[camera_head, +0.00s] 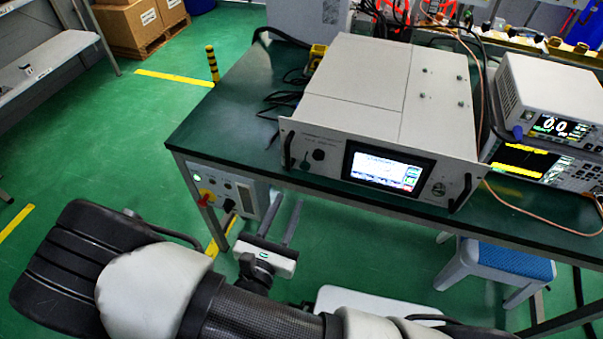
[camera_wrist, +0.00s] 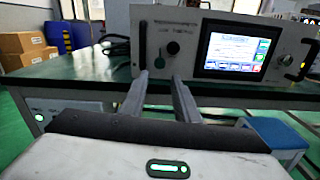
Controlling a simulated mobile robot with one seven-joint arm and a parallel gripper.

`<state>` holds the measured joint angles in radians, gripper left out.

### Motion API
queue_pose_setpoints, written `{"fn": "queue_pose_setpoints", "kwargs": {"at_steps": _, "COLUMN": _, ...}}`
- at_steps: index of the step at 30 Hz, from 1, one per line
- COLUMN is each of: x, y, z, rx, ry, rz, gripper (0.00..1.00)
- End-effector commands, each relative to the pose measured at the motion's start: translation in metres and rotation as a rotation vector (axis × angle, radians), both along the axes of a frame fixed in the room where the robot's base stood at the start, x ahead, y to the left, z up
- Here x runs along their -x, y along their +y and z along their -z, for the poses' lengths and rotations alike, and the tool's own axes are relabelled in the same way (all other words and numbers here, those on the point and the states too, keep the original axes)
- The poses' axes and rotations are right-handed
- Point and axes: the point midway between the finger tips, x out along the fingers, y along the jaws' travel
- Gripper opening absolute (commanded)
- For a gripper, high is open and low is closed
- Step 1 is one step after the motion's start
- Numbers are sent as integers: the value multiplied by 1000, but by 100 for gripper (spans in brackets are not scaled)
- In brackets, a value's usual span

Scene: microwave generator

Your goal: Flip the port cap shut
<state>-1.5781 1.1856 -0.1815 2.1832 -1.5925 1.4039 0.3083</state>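The microwave generator (camera_head: 390,105) is a light grey box on the dark green table, with a lit screen on its front panel. On the panel's left part are a round black fitting (camera_head: 318,155) and a small dark green piece (camera_head: 304,163) at its lower left. They also show in the wrist view as the black fitting (camera_wrist: 173,47) and green piece (camera_wrist: 159,59). Which of them is the port cap, and its hinge state, I cannot tell. My gripper (camera_head: 288,199) is open and empty, in front of and below the panel, its fingers (camera_wrist: 160,80) pointing towards it.
The table (camera_head: 225,125) has its front edge just beyond my gripper. A control box (camera_head: 225,190) hangs under it at left. Black handles (camera_head: 288,150) stick out at the panel's ends. Stacked instruments (camera_head: 545,130) stand at right. A blue-topped stool (camera_head: 510,262) stands below.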

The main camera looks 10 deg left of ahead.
Motion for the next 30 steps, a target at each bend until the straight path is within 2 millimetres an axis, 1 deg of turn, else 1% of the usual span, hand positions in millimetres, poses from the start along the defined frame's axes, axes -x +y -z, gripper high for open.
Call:
{"fn": "queue_pose_setpoints", "kwargs": {"at_steps": 1, "x": -12, "y": -2, "z": 0, "rx": -1, "ry": -2, "rz": 3, "gripper": 29}}
{"fn": "queue_pose_setpoints", "kwargs": {"at_steps": 3, "x": -27, "y": -3, "z": 0, "rx": -1, "ry": -2, "rz": 3, "gripper": 29}}
{"fn": "queue_pose_setpoints", "kwargs": {"at_steps": 9, "x": -69, "y": -6, "z": 0, "rx": -2, "ry": -2, "rz": 3, "gripper": 29}}
{"fn": "queue_pose_setpoints", "kwargs": {"at_steps": 12, "x": -85, "y": -7, "z": 0, "rx": -2, "ry": -1, "rz": 3, "gripper": 29}}
{"fn": "queue_pose_setpoints", "kwargs": {"at_steps": 15, "x": -97, "y": -8, "z": 0, "rx": -2, "ry": 0, "rz": 2, "gripper": 29}}
{"fn": "queue_pose_setpoints", "kwargs": {"at_steps": 18, "x": -104, "y": -8, "z": 0, "rx": -2, "ry": 0, "rz": 2, "gripper": 29}}
{"fn": "queue_pose_setpoints", "kwargs": {"at_steps": 21, "x": -107, "y": -9, "z": 0, "rx": -1, "ry": 0, "rz": 1, "gripper": 29}}
{"fn": "queue_pose_setpoints", "kwargs": {"at_steps": 28, "x": -108, "y": -8, "z": 0, "rx": -1, "ry": 0, "rz": 1, "gripper": 29}}
{"fn": "queue_pose_setpoints", "kwargs": {"at_steps": 29, "x": -108, "y": -8, "z": 0, "rx": -1, "ry": 0, "rz": 1, "gripper": 25}}
{"fn": "queue_pose_setpoints", "kwargs": {"at_steps": 30, "x": -108, "y": -8, "z": 0, "rx": -1, "ry": 0, "rz": 1, "gripper": 18}}
